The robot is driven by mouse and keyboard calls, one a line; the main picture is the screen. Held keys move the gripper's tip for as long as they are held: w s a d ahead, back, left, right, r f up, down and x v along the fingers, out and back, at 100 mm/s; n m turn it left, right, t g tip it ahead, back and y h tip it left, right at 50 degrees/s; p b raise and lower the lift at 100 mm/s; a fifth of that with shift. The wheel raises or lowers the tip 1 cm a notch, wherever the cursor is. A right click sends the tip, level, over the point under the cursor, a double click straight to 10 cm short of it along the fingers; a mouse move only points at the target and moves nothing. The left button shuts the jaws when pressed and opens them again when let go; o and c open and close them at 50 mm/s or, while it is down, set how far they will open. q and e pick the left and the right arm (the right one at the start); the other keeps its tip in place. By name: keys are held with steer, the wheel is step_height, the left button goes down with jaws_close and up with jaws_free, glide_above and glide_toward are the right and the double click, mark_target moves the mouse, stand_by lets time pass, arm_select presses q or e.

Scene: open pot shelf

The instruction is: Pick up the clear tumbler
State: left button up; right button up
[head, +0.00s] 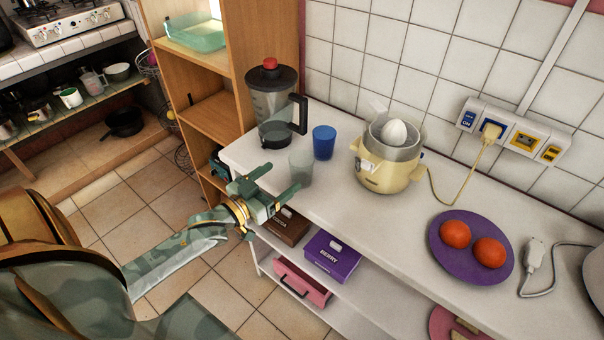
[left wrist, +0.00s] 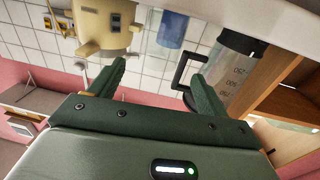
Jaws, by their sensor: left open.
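The clear tumbler (head: 300,168) stands upright near the left end of the white counter in the head view, just in front of the blue cup (head: 324,142). My left gripper (head: 282,180) is open and empty at the counter's front edge, its fingers pointing toward the tumbler. The tumbler does not appear held. In the left wrist view the open fingers (left wrist: 158,70) spread with the blue cup (left wrist: 172,28) beyond them; the clear tumbler is hard to make out there. My right gripper is not in view.
A blender (head: 272,100) stands behind the tumbler, its handle close by. A cream juicer (head: 388,165) stands to the right. A purple plate (head: 440,240) with orange fruit lies farther right. Boxes, including a purple one (head: 332,257), sit on the shelf below. The counter front before the juicer is clear.

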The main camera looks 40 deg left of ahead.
mark_target(310, 159)
arm_select(q)
steer(key=w, duration=0.3)
steer(key=w+b, duration=0.1)
steer(key=w, duration=0.1)
steer(key=shift+w+d+f, duration=0.1)
steer(key=shift+w+d, duration=0.05)
steer(key=shift+d, duration=0.25)
steer(key=w, duration=0.1)
steer(key=w+b, duration=0.1)
steer(key=w, duration=0.2)
steer(key=shift+w+d+f+b, duration=0.25)
steer(key=shift+d+f+b, duration=0.05)
steer(key=shift+d+f, duration=0.1)
steer(key=shift+w+r, duration=0.1)
steer(key=shift+w, duration=0.15)
steer(key=shift+s+r, duration=0.1)
steer(key=c, duration=1.1)
